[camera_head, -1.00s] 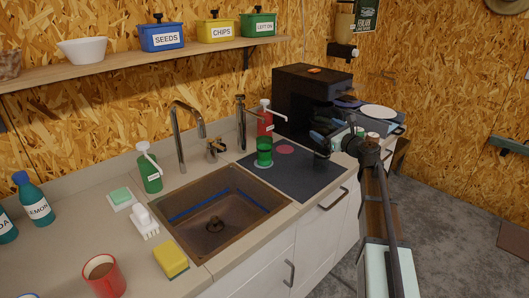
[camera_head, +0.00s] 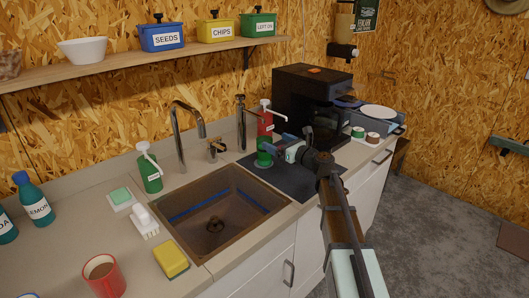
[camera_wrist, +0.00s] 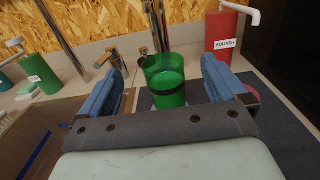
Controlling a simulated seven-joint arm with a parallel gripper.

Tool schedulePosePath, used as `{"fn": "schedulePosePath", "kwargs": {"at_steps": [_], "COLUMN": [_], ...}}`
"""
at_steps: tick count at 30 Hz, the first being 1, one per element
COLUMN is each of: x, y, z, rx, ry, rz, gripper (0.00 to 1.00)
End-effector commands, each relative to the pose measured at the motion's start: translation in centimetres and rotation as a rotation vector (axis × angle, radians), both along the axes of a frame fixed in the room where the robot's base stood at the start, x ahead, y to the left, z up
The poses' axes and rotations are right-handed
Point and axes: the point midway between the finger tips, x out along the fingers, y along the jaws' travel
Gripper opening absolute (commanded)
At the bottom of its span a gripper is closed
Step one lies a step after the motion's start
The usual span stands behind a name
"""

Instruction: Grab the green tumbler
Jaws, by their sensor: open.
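My gripper (camera_wrist: 168,85) is open, one finger on each side of the tumbler with a gap to each. In the head view my gripper (camera_head: 283,147) reaches in from the right, low over the mat. I cannot tell how far the tumbler lies beyond the fingertips.
A red squash pump bottle (camera_wrist: 225,32) stands close behind, right of the tumbler. The sink (camera_head: 215,210) is to the left, with a tall tap (camera_head: 181,140) behind it. A black coffee machine (camera_head: 310,103) stands at the back right.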

Motion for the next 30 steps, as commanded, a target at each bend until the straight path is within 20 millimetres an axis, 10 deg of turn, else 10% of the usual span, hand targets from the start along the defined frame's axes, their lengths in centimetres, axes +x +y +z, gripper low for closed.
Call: {"fn": "schedulePosePath", "kwargs": {"at_steps": [30], "x": [5.4], "y": [5.3], "z": [-2.0], "rx": [0.0], "ry": [0.0], "rz": [0.0], "gripper": [0.98]}}
